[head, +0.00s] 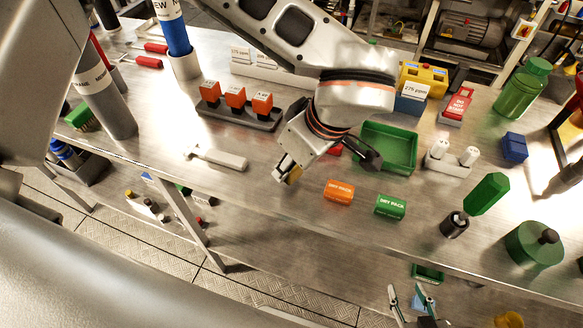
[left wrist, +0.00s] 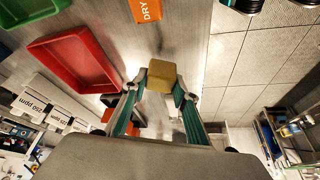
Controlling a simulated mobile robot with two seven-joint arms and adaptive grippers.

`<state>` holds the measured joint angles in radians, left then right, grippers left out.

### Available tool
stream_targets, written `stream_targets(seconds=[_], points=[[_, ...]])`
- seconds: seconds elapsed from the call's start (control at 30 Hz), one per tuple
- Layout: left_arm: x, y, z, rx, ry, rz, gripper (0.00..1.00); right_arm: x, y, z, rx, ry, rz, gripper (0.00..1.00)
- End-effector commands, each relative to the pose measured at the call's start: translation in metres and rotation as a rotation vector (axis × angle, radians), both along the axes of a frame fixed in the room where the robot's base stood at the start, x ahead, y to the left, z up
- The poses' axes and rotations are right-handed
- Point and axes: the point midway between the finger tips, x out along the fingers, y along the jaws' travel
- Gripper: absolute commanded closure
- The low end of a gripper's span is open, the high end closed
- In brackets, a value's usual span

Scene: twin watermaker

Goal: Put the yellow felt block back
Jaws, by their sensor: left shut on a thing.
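The yellow felt block (left wrist: 162,72) is pinched between the fingertips of my left gripper (left wrist: 160,84) in the left wrist view. In the head view only a small yellow part of the block (head: 295,175) shows at the tip of my left gripper (head: 286,173), above the bench's front part. A red tray (left wrist: 72,60) lies beside the block in the left wrist view; in the head view it is mostly hidden behind my gripper. My right gripper (head: 406,290) is low at the bottom of the head view, below the bench edge, fingers apart and empty.
An orange dry pack (head: 339,191) and a green dry pack (head: 390,206) lie right of my left gripper. A green tray (head: 388,148) is behind them. A grey-white tool (head: 218,157) lies left, before a rack of orange-topped pieces (head: 238,112). Bare bench lies between.

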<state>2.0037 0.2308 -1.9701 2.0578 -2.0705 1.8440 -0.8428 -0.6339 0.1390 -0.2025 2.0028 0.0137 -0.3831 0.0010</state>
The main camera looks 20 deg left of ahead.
Motion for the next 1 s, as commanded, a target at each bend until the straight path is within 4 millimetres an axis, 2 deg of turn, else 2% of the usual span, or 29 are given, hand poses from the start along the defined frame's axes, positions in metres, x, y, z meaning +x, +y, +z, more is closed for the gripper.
stream_targets(seconds=[0.03, 0.1, 0.33, 0.37, 0.4, 0.43, 0.77, 0.87, 1.0], points=[[-0.001, 0.000, -0.010, 0.000, 0.006, 0.000, 0.89, -0.001, 0.000, -0.003, -0.001, 0.003, 0.001, 0.60], [-0.001, 0.000, -0.019, 0.000, 0.005, 0.000, 0.89, -0.001, 0.000, -0.004, -0.003, 0.003, 0.002, 0.60], [0.000, 0.000, -0.021, -0.001, 0.000, 0.000, 0.89, -0.001, -0.001, -0.004, -0.004, 0.004, 0.002, 0.60], [0.000, 0.000, -0.021, -0.001, 0.001, 0.000, 0.67, -0.001, -0.001, -0.004, -0.004, 0.004, 0.002, 0.60], [0.000, 0.000, -0.021, -0.001, 0.001, 0.000, 0.56, -0.001, -0.001, -0.004, -0.004, 0.004, 0.002, 0.60], [0.000, 0.000, -0.021, -0.001, 0.001, 0.000, 0.55, -0.001, -0.001, -0.004, -0.004, 0.004, 0.002, 0.60], [0.000, -0.001, -0.020, -0.001, 0.000, 0.000, 0.55, -0.001, 0.000, -0.004, -0.004, 0.004, 0.002, 0.60], [-0.001, -0.003, -0.013, -0.001, -0.002, -0.001, 0.55, -0.001, 0.000, -0.003, -0.004, 0.004, 0.002, 0.60], [-0.004, -0.010, 0.006, -0.001, -0.005, -0.002, 0.55, -0.001, 0.000, -0.001, -0.002, 0.003, 0.003, 0.60]])
